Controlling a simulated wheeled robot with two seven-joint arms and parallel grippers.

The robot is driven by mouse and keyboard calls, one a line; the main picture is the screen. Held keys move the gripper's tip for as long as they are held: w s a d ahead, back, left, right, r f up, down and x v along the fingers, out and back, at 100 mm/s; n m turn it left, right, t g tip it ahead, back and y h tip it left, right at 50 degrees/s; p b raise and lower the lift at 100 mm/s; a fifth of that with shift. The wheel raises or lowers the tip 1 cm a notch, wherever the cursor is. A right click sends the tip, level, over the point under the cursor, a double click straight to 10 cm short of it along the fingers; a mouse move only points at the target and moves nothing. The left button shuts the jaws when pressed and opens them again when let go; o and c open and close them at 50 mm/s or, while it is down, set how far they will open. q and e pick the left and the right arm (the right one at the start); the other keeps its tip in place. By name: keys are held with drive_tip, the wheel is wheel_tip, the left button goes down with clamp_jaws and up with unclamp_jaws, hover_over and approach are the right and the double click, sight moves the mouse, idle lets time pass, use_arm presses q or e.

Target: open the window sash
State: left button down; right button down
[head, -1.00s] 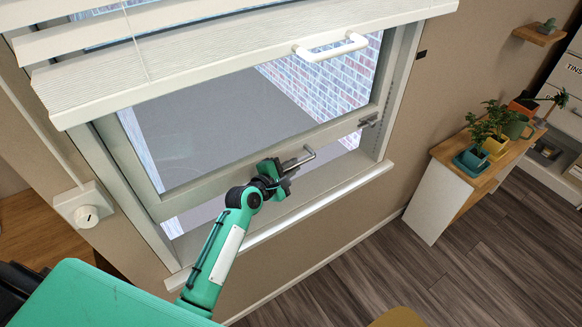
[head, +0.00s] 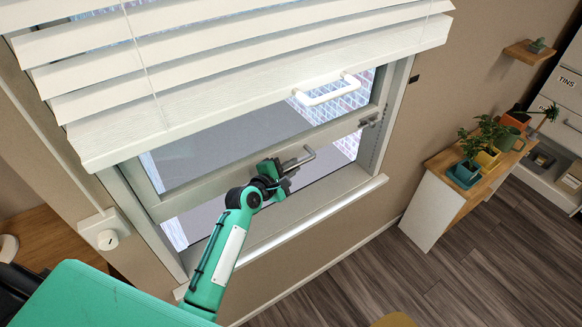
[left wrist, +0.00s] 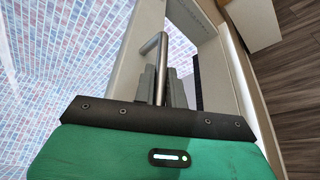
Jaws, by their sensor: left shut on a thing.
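The window sash (head: 205,190) has a pale bottom rail and a clear pane, and its upper part is hidden behind the blind. The sash stands raised, with an open gap between its bottom rail and the sill (head: 320,215). A grey metal bar handle (head: 303,158) sits on the bottom rail; it also shows in the left wrist view (left wrist: 155,48). My left gripper (head: 277,170) is shut on this handle; its fingers also show in the left wrist view (left wrist: 161,88). The bent end of the bar sticks out past the fingers. My right gripper is not in view.
A white slatted blind (head: 240,110) with a white pull handle (head: 326,91) hangs in front of the upper window. A white wall knob (head: 107,239) is at left. A low cabinet (head: 428,215) with potted plants stands right. Floor between is clear.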

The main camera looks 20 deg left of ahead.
use_arm(q)
drive_tip(key=c, duration=1.5)
unclamp_jaws()
drive_tip(key=shift+o, duration=0.2)
drive_tip(key=shift+s, duration=0.1)
drive_tip(key=shift+s+a, duration=0.1)
drive_tip(key=shift+s, duration=0.15)
drive_tip(key=b+v, duration=0.3)
drive_tip(key=v, duration=1)
drive_tip(key=shift+r+b, duration=0.15)
drive_tip(key=shift+b, duration=0.25)
